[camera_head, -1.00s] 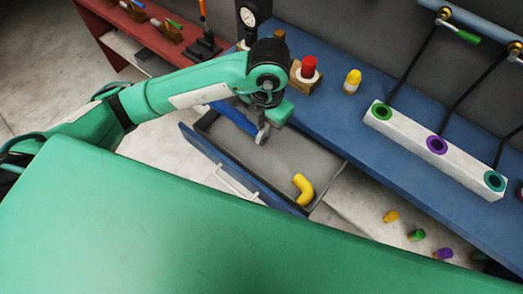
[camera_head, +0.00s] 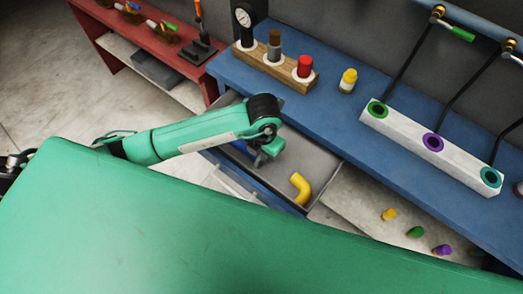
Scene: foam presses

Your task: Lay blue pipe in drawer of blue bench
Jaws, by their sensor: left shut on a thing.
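The blue bench (camera_head: 330,108) runs along the wall, with its grey drawer (camera_head: 315,161) pulled open below it. My left gripper (camera_head: 259,160) is low at the drawer's left-middle part, shut on the blue pipe (camera_head: 239,147). Only a small piece of the pipe shows past my forearm. I cannot tell if the pipe touches the drawer floor. A yellow bent pipe (camera_head: 301,187) lies in the drawer's right end. My right gripper is out of view.
On the bench stand a wooden block (camera_head: 272,66) with brown and red plugs, a yellow bottle (camera_head: 347,81), and a white strip (camera_head: 430,145) with coloured rings. A red bench (camera_head: 150,35) stands at left. Small coloured caps lie below at right.

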